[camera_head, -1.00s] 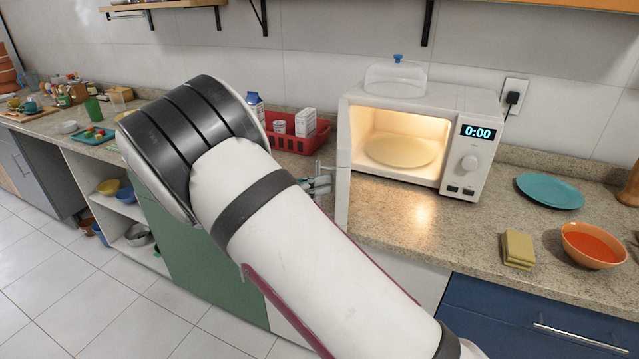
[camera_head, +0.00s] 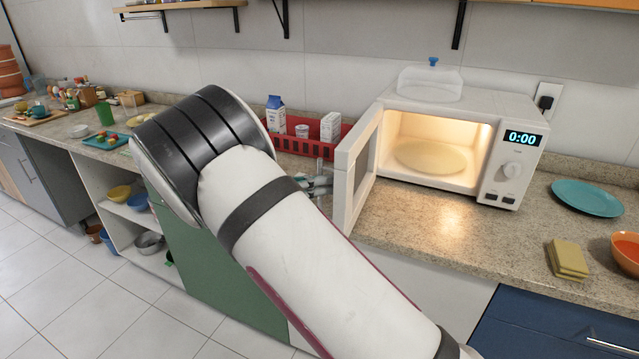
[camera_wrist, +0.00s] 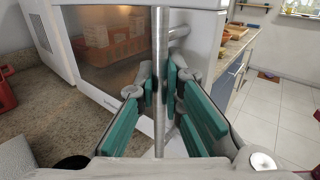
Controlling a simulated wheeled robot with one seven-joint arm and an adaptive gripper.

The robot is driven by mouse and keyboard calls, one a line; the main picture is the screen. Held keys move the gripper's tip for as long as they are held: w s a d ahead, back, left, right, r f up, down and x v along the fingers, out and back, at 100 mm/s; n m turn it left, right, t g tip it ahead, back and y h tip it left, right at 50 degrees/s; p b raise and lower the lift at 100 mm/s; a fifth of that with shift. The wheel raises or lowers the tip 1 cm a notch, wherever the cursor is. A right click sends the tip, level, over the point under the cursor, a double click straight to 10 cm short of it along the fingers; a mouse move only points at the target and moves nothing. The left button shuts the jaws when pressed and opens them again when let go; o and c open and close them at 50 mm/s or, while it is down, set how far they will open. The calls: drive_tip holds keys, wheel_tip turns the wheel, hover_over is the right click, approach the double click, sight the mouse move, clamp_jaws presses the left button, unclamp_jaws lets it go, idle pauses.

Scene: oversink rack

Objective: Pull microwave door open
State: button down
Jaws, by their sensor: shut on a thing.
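The white microwave (camera_head: 440,150) stands on the counter with its lit inside and a round plate showing. Its door (camera_head: 358,170) stands open at the left, swung out toward me, with part of its inner face showing. My gripper (camera_head: 318,184) is beside the door's outer face, partly hidden behind my arm. In the wrist view, the vertical metal door handle (camera_wrist: 160,60) runs between the teal finger pads of my gripper (camera_wrist: 162,85), which is shut on it. The door's dark window (camera_wrist: 105,45) is just behind the handle.
A red basket (camera_head: 300,140) with cartons stands on the counter left of the door. Floor at the left is clear.

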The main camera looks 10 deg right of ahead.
drive_tip(key=c, duration=1.7)
unclamp_jaws()
drive_tip(key=a, duration=1.2)
drive_tip(key=shift+s, duration=0.35)
